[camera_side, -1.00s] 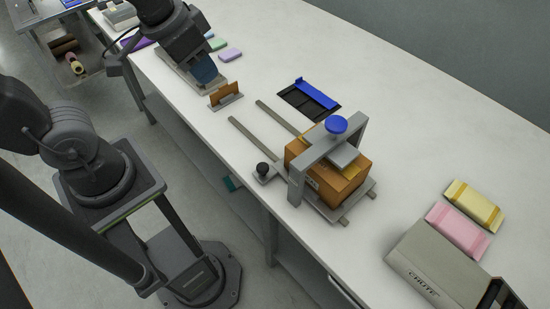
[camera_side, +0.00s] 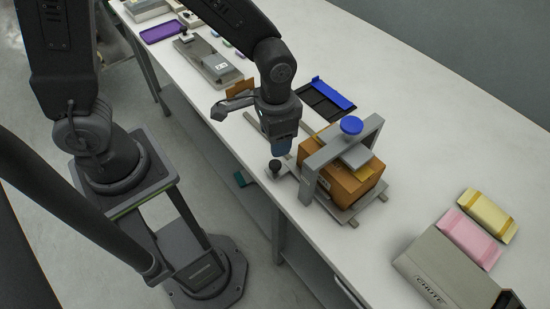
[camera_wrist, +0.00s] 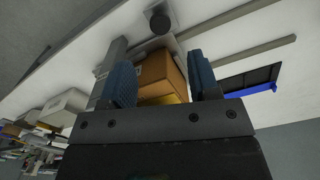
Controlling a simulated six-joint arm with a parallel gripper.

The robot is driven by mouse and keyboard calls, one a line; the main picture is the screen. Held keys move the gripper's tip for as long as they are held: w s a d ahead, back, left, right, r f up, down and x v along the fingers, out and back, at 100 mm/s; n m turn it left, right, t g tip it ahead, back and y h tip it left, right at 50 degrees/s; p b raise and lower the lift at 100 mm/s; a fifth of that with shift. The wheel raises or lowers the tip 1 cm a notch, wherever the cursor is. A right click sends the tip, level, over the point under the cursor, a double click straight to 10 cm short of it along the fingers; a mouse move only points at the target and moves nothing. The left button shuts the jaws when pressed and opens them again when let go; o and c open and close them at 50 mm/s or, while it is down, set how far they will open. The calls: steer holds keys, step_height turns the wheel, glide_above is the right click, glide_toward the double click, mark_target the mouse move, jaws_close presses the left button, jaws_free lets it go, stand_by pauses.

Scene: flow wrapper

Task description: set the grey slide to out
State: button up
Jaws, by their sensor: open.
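The grey slide (camera_side: 345,214) sits at the near right end of two grey rails (camera_side: 307,124), under a grey frame (camera_side: 312,166). A brown box (camera_side: 338,189) rests on it. The slide's black ball knob (camera_side: 275,167) sticks up at its left, and shows at the top of the wrist view (camera_wrist: 160,22). My gripper (camera_side: 284,146) is just above and behind the knob, apart from it as far as I can tell. In the wrist view its blue fingers (camera_wrist: 163,82) are spread and empty, with the box (camera_wrist: 163,72) seen beyond them.
A blue knob (camera_side: 351,126) tops the frame. A black tray with a blue bar (camera_side: 328,96) lies behind the rails. Pink (camera_side: 468,238) and yellow (camera_side: 488,215) packs lie beside the chute (camera_side: 445,273) at right. A brown card (camera_side: 240,88) stands beyond the rails.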

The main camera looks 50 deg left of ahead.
mark_target(275, 164)
step_height(275, 164, down, 9)
steer(key=shift+r, duration=0.2)
steer(key=shift+c, duration=0.4)
jaws_close()
